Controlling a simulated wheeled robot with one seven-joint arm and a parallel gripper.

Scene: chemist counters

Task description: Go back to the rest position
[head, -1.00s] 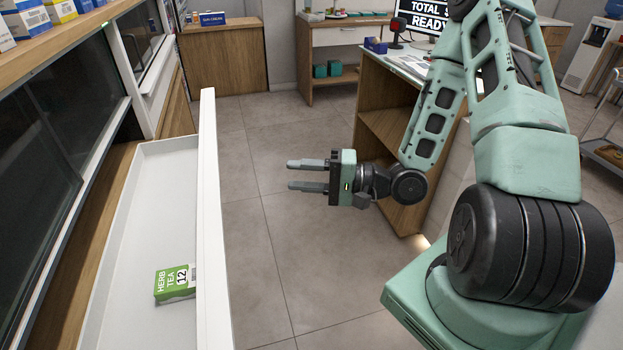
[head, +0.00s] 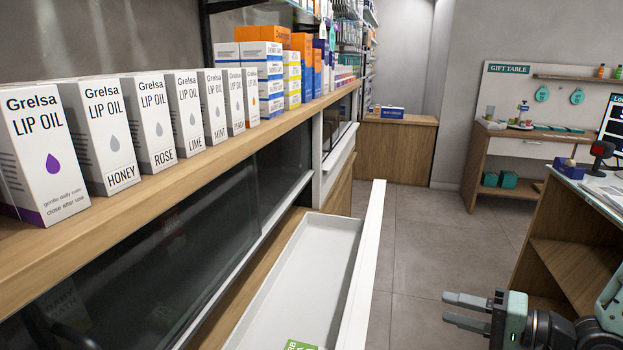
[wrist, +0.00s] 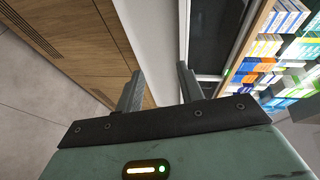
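My gripper (head: 467,311) is at the lower right of the head view, in front of the wooden counter on the right. Its two fingers point left and stand apart with nothing between them. In the wrist view my gripper (wrist: 158,88) also shows its fingers spread and empty. Part of my arm is cut off by the right edge of the head view.
An open white drawer (head: 375,240) juts out left of my gripper, with a green box (head: 300,346) at its near end. A wooden shelf (head: 180,168) above it holds several lip oil boxes (head: 103,130). Tiled floor (head: 430,240) lies clear between drawer and right counter (head: 565,235).

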